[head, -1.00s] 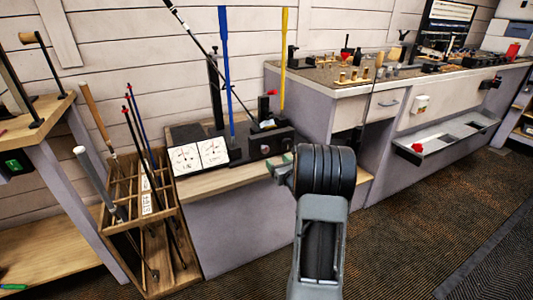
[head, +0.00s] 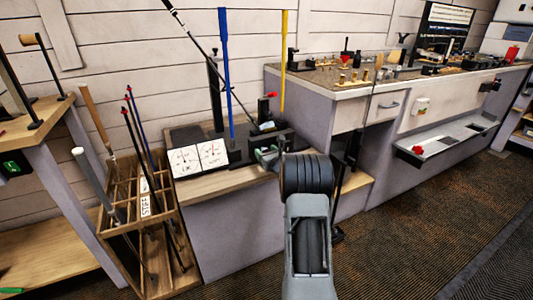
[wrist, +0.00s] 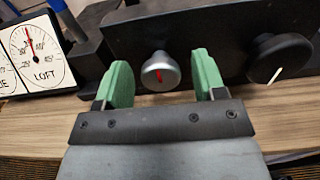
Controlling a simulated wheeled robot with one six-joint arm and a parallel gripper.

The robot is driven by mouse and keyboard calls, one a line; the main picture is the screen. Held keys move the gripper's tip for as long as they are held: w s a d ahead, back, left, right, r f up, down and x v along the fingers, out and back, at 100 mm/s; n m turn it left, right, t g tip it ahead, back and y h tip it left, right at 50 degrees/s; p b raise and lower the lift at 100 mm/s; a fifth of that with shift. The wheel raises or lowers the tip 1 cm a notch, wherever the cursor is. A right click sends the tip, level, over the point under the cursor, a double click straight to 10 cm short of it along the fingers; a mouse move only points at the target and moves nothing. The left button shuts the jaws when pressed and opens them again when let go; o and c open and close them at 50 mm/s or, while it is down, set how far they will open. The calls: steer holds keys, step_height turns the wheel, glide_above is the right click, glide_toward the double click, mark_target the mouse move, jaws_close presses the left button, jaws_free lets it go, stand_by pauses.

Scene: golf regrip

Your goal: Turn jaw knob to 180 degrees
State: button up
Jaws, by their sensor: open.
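A black bench fixture (wrist: 215,30) carries two knobs on its front. A silver knob (wrist: 158,72) with a red mark sits on the left, and a larger black knob (wrist: 268,62) with a white line sits on the right. I cannot tell which one is the jaw knob. My gripper (wrist: 163,78) is open, with its green fingers on either side of the silver knob in the picture and no clear contact. In the head view my arm hides most of the fixture front, and my gripper (head: 266,156) is partly visible there.
Two white dial gauges (head: 198,157) stand left of the fixture; the LOFT dial (wrist: 38,50) shows in the wrist view. A wooden rack (head: 150,235) with club shafts is at left. A higher workbench (head: 350,92) stands right. Dark carpet is clear at lower right.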

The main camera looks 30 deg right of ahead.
steer(key=shift+c, duration=0.4)
steer(key=c, duration=0.8)
